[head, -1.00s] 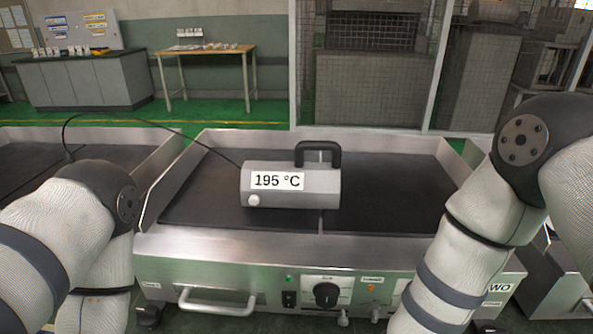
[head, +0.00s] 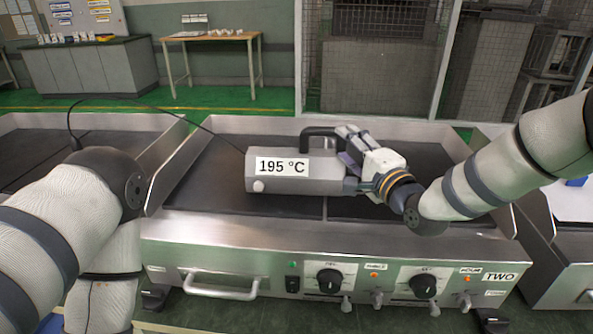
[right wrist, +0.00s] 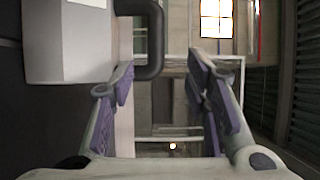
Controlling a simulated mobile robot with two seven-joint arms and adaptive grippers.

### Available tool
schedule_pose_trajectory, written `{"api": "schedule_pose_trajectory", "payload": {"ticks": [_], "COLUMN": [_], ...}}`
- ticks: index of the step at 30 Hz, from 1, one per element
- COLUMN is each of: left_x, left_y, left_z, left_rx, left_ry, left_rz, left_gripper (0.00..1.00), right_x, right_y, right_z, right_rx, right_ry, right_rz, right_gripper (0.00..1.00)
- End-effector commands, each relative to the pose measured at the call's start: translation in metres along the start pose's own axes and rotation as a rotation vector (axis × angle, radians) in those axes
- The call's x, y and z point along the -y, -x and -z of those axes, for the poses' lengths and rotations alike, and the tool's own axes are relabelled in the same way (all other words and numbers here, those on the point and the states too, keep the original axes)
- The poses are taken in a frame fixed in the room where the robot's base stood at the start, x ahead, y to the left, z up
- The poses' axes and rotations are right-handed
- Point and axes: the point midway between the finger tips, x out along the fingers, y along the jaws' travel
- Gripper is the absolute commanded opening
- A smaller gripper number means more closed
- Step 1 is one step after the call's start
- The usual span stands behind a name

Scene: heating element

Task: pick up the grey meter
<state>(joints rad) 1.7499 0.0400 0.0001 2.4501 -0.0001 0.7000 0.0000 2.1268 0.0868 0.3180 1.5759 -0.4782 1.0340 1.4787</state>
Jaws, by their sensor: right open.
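The grey meter (head: 310,172) lies on the dark plate of the heating unit in the middle of the head view. It has a "195 °C" label, a white knob and a black handle (head: 318,138) on top. My right gripper (head: 350,160) is at the right end of the meter, close to the handle. In the right wrist view its two fingers (right wrist: 160,85) are spread apart. There the meter's grey body (right wrist: 68,45) is at upper left and the black handle (right wrist: 150,40) reaches between the fingertips at the top. My left arm is at the left; its gripper is out of view.
The heating unit (head: 330,235) has raised metal side walls and a front panel with knobs and a bar handle. A cable runs from the meter to the left. Another similar unit (head: 60,125) stands at left. The dark plate is otherwise clear.

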Motion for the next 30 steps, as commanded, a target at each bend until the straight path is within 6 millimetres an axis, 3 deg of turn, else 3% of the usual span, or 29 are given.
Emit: {"api": "schedule_pose_trajectory", "payload": {"ticks": [3, 15, 26, 30], "left_x": [0.000, 0.000, 0.000, 0.000], "left_y": [0.000, 0.000, 0.000, 0.000], "left_z": [0.000, 0.000, 0.000, 0.000], "left_rx": [0.000, 0.000, 0.000, 0.000], "left_ry": [0.000, 0.000, 0.000, 0.000], "left_rz": [0.000, 0.000, 0.000, 0.000], "left_gripper": [0.40, 0.40, 0.40, 0.40], "right_x": [-0.002, -0.005, -0.005, -0.005], "right_y": [-0.025, -0.080, -0.092, -0.092], "right_z": [-0.001, 0.000, 0.001, 0.001], "right_rx": [0.001, 0.000, -0.001, -0.001], "right_ry": [0.002, 0.003, 0.000, 0.001], "right_rz": [-0.002, -0.003, -0.005, -0.005], "right_gripper": [0.43, 0.43, 0.43, 0.13]}}
